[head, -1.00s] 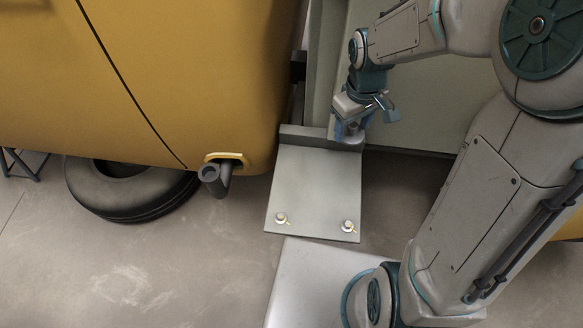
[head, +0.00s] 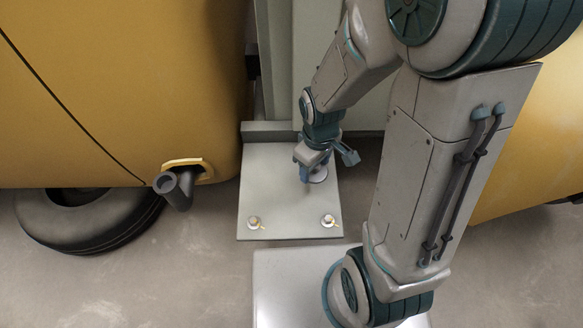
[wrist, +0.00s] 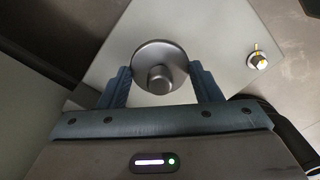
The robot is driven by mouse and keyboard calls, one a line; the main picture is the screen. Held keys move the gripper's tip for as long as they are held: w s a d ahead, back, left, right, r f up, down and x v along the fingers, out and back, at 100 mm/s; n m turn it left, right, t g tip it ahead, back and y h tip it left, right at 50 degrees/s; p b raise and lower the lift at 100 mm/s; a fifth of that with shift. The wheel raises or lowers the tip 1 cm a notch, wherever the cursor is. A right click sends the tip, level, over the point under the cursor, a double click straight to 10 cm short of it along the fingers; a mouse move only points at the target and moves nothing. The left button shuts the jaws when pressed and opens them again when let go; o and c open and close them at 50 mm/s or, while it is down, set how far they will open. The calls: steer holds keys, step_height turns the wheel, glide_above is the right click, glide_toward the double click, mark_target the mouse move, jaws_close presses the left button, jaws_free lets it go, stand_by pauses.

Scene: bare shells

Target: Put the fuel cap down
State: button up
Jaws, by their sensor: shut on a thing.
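The fuel cap (wrist: 160,55) is a round grey disc with a raised centre knob. In the wrist view it sits between the two blue fingers of my gripper (wrist: 160,84), which is shut on it. In the head view my gripper (head: 312,174) is over the upper right part of a pale metal plate, and the cap (head: 319,177) shows partly beneath the fingers. I cannot tell whether the cap touches the plate.
The pale plate (head: 275,185) has two bolts (head: 254,222) (head: 328,220) near its front edge and a raised bar (head: 268,131) at its back. A yellow vehicle body (head: 120,90), a dark pipe (head: 178,188) and a tyre (head: 85,225) lie to the left. The plate's left half is clear.

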steer(key=b, duration=0.2)
glide_above(291, 171)
step_height(291, 171, down, 5)
steer(key=shift+f, duration=0.1)
steer(key=shift+f+b, duration=0.7)
steer(key=shift+f, duration=1.2)
steer(key=shift+f, duration=0.15)
steer(key=o, duration=0.9)
steer(key=shift+o, duration=0.2)
